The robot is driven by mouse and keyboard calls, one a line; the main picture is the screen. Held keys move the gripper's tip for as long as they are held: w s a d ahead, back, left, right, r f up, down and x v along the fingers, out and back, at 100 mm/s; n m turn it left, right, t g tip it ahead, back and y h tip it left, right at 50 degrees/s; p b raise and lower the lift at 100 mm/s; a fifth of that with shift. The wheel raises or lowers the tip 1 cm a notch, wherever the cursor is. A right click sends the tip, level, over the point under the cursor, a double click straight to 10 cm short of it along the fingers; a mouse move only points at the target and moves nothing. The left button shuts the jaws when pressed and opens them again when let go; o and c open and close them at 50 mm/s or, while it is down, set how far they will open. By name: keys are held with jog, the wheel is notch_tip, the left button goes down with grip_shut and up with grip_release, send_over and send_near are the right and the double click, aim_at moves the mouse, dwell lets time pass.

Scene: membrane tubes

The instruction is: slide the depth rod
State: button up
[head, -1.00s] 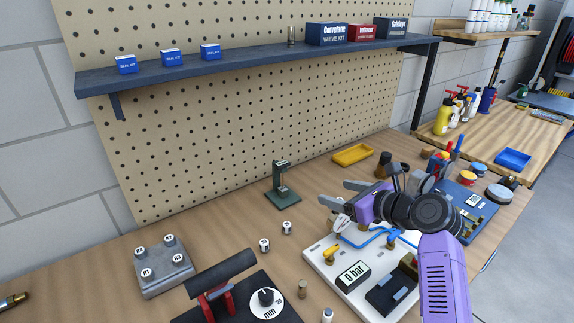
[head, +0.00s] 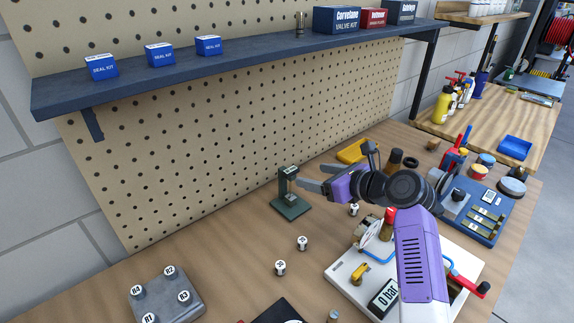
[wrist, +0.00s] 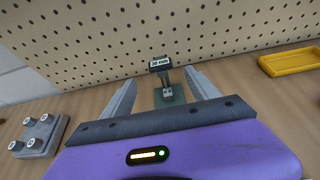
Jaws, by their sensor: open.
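A small dark green stand (head: 289,195) with an upright post and a display at its top is on the bench near the pegboard. It looks like a depth gauge. In the wrist view the stand (wrist: 164,82) is straight ahead between my fingers, its display reading what looks like 20 mm. I cannot make out the depth rod clearly. A small light piece (wrist: 168,91) is at the foot of the post. My gripper (head: 303,176) is open, its fingers pointing at the stand from the right. I cannot tell whether they touch it; nothing is held.
A grey block with labelled pegs (head: 168,302) is at the lower left. Small labelled cylinders (head: 302,243) stand in front of the gauge. A white board with a pressure readout (head: 345,270) lies below my arm. A yellow tray (head: 352,152) is behind. A blue shelf (head: 200,77) hangs above.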

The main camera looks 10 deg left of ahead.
aim_at(291, 170)
jog(key=shift+x, duration=3.95)
jog(key=shift+r, duration=0.1)
grip_shut()
